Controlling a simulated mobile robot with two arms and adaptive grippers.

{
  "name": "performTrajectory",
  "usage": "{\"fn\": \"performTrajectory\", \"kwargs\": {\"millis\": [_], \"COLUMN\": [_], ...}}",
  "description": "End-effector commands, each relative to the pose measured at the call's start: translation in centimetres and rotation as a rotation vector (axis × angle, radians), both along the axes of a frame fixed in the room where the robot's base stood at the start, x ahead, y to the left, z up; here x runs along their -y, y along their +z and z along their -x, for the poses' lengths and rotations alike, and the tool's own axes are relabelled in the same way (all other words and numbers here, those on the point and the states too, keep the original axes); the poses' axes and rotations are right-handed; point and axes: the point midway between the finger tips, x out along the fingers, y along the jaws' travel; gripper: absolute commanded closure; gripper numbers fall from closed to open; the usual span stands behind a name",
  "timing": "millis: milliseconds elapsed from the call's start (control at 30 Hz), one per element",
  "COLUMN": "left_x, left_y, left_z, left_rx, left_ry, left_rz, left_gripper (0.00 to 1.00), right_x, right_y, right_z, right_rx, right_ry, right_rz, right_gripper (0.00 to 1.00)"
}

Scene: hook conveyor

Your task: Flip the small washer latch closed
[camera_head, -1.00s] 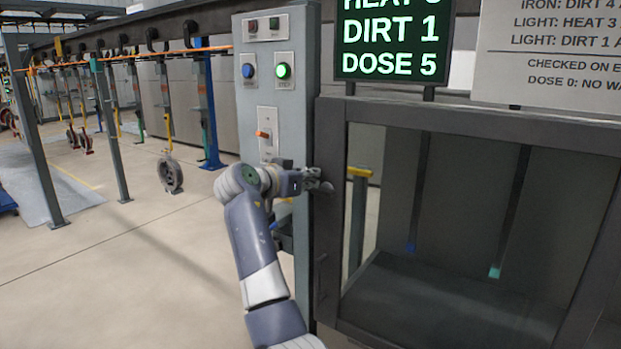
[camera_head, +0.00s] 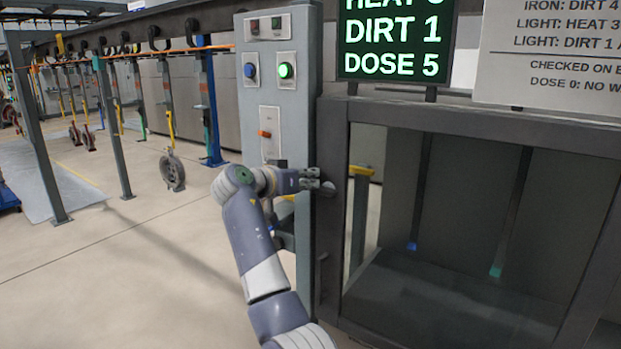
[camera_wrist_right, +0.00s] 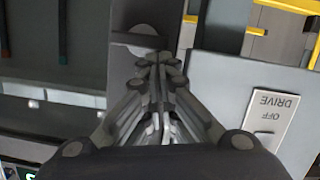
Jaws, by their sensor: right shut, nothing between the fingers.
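My right gripper (camera_head: 320,178) is at the dark front post of the washer cabinet, with its fingers shut and empty. In the right wrist view the fingertips (camera_wrist_right: 160,62) are together, right by the small washer latch (camera_wrist_right: 134,39). The latch is a short grey lever lying across the dark post (camera_wrist_right: 138,15). The fingers partly cover it, and I cannot tell whether they touch it. In the head view a rounded grey end (camera_head: 328,188) shows just below the fingertips. My left gripper is not in view.
A grey control column (camera_head: 297,100) with buttons and an orange drive lever (camera_head: 264,134) stands left of the post. The open, dark washer chamber (camera_head: 470,290) is to the right. A green-lit display (camera_head: 395,40) hangs above.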

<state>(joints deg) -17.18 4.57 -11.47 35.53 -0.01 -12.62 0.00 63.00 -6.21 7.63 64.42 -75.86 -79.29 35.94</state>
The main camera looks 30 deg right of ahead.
Motion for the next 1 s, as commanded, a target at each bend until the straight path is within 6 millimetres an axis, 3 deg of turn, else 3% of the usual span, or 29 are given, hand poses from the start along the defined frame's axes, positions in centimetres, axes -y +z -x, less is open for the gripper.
{"fn": "performTrajectory", "kwargs": {"millis": [567, 1000], "left_x": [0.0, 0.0], "left_y": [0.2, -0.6], "left_z": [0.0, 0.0], "left_rx": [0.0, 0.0], "left_ry": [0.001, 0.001], "left_rz": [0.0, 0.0], "left_gripper": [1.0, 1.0], "right_x": [-0.2, -0.3], "right_y": [-0.8, -1.2], "right_z": [-0.6, -0.8], "right_rx": [-0.191, -0.187], "right_ry": [-0.001, 0.0], "right_rz": [0.077, 0.077], "right_gripper": [1.0, 1.0]}}
